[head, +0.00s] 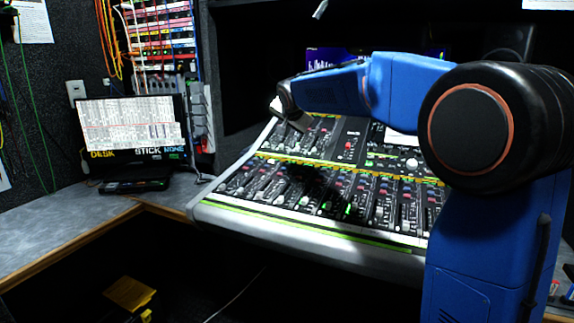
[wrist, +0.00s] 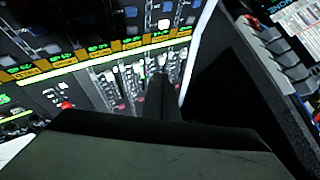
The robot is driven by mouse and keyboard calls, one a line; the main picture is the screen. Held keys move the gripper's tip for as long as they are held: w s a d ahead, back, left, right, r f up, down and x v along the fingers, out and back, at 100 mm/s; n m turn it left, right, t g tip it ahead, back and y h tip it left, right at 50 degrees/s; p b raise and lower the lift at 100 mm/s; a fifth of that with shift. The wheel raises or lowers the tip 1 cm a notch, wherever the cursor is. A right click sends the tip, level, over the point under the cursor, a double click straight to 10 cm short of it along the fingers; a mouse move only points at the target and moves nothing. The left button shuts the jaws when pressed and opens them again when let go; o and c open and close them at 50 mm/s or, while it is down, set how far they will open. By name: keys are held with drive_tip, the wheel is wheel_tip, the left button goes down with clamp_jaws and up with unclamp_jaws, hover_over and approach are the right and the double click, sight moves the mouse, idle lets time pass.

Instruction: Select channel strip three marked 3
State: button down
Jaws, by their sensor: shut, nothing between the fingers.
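The mixing desk (head: 320,236) fills the middle of the head view, with rows of channel strips, faders and lit buttons. My gripper (head: 302,122) is over the upper left bank of strips, partly hidden by my own wrist. In the wrist view, my gripper (wrist: 161,75) is a dark shut shape with nothing in it, pointing at the strips near the yellow label band (wrist: 100,53). Its tip overlaps a few faders and buttons; I cannot tell whether it touches them. The strip numbers are too small to read, so I cannot pick out strip 3.
A monitor (head: 132,122) with a printed-looking list stands on the left counter (head: 60,222); it shows at the wrist view's right edge (wrist: 300,25). A patch rack (head: 160,40) with hanging cables is behind. A yellow box (head: 130,293) is on the floor.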

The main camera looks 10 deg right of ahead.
hover_over(288, 168)
drive_tip(key=shift+f, duration=4.35)
drive_tip(key=shift+f, duration=0.15)
drive_tip(key=shift+f, duration=0.25)
drive_tip(key=shift+w+f, duration=0.1)
drive_tip(key=shift+f, duration=0.3)
drive_tip(key=shift+r, duration=0.85)
drive_tip(key=shift+r, duration=0.1)
drive_tip(key=r, duration=0.4)
drive_tip(key=shift+s+a+r, duration=0.2)
drive_tip(key=shift+s+r, duration=0.15)
drive_tip(key=shift+s, duration=0.05)
